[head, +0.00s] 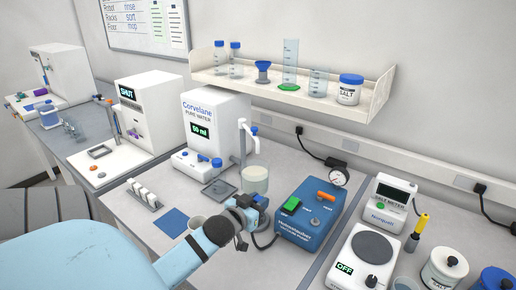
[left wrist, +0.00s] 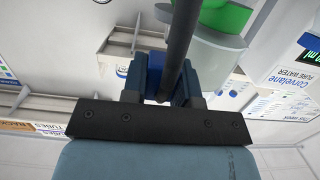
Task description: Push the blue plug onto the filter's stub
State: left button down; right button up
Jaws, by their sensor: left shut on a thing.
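A pale round vessel (head: 255,177), apparently the filter, stands just behind the gripper. A grey-white round body with green on it (left wrist: 218,48) shows close by in the left wrist view. I cannot make out the stub. My right gripper is out of view.
The blue pump (head: 310,215) with a gauge (head: 339,177) stands right of the gripper.

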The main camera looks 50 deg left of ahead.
pick_arm(q)
jog(key=shift+p, duration=0.5)
dwell(0.7)
jog(key=shift+p, duration=0.3)
jog(key=shift+f, duration=0.35)
dwell(0.3)
jog(key=shift+f, duration=0.7)
dwell(0.7)
jog(key=shift+f, duration=0.35)
dwell(0.4)
jog(key=c, duration=0.8)
grip_release()
